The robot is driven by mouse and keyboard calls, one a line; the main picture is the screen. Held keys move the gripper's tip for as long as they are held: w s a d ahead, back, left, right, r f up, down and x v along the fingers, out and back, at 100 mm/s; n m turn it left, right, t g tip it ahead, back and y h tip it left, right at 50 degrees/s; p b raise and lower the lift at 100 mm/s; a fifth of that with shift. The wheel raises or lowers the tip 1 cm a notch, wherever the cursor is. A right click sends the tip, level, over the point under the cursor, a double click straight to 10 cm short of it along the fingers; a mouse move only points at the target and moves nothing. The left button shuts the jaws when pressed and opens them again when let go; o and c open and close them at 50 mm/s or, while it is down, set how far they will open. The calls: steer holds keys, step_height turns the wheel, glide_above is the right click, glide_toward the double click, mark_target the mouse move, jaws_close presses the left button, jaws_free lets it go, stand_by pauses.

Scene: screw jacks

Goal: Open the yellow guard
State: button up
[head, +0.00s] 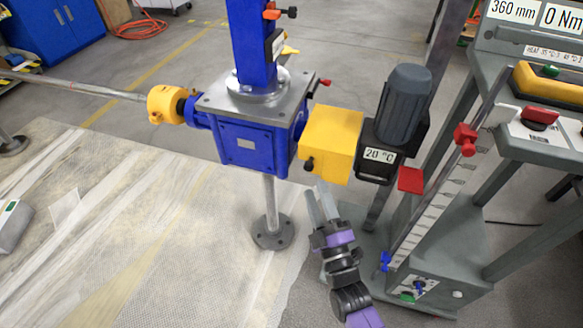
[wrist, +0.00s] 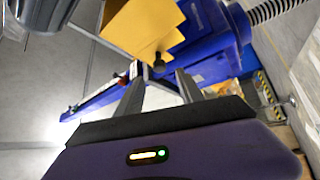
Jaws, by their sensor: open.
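The yellow guard (head: 331,143) is a box-shaped cover between the blue jack gearbox (head: 252,143) and the dark grey motor (head: 404,103). It looks closed, covering what lies between them. A small black knob (head: 309,165) sticks out at its lower left. My gripper (head: 322,190) is open and empty, just below the guard, fingers pointing up towards it. In the wrist view the guard (wrist: 138,27) is at the top, and its knob (wrist: 159,66) shows between and beyond the open fingertips of my gripper (wrist: 158,76). Fingers and knob appear apart.
A black motor block with a "20 °C" display (head: 380,156) and a red tab (head: 410,180) sit right of the guard. A grey stand with a scale (head: 430,210) and control panel (head: 535,130) stands at the right. Another yellow cover (head: 165,104) is on the shaft at left.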

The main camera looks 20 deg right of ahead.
mark_target(309, 170)
steer(key=x, duration=0.7)
steer(key=shift+w+r, duration=0.1)
steer(key=shift+w, duration=0.3)
jaws_close()
stand_by(1.2)
